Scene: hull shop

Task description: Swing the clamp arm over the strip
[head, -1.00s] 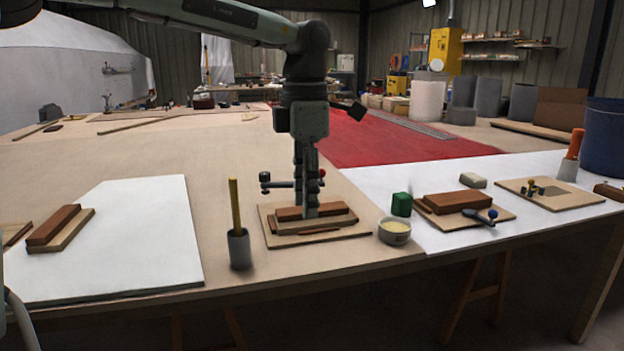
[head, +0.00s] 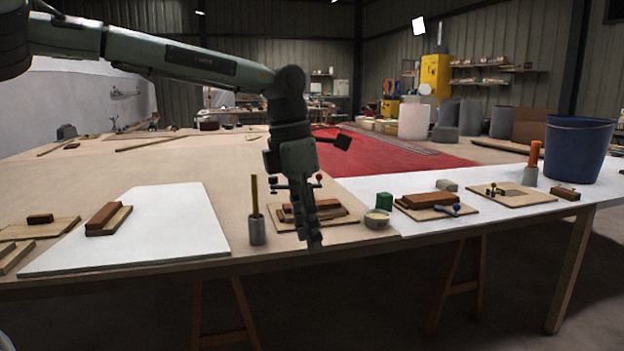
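A board (head: 282,227) near the table's front edge carries stacked brown wooden strips (head: 330,206). Behind the strips is a clamp with a dark end (head: 273,182) on the left and a red ball (head: 318,177) on the right. My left arm hides the middle of the clamp and part of the strips. My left gripper (head: 313,245) points down in front of the strips, its tips near the board's front edge. I cannot tell whether it touches the board. Its fingers are seen close together, and nothing clear shows between them. My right gripper is not in view.
A grey cup with a yellow stick (head: 257,230) stands left of the board. Farther right are a board with a blue-balled clamp (head: 456,209) and a blue bucket (head: 577,150). A white sheet (head: 150,235) lies left.

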